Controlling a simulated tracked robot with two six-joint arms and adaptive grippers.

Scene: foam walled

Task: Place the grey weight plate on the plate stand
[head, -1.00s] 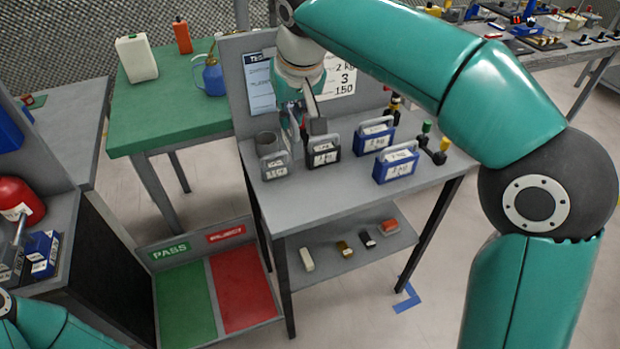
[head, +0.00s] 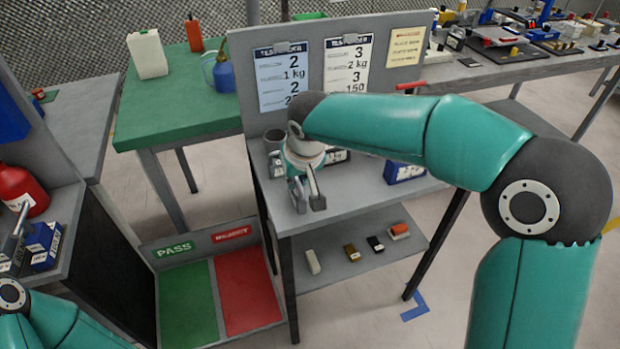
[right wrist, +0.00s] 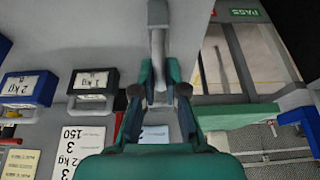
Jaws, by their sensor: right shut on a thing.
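My right gripper (head: 307,195) is shut on a narrow grey piece (right wrist: 157,45), held up at the front left of the grey bench (head: 350,210). I take it for the grey weight plate, seen edge-on; its face is hidden. In the head view a small grey weight (head: 275,166) and a grey cylinder (head: 274,139) stand just behind the gripper, partly covered. I cannot tell which thing is the plate stand.
In the right wrist view a dark weight (right wrist: 93,80) and a blue weight (right wrist: 30,88) stand on the bench. Small blocks lie on the lower shelf (head: 350,262). A green and red tray (head: 188,300) is at the floor. A green table (head: 180,110) stands behind left.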

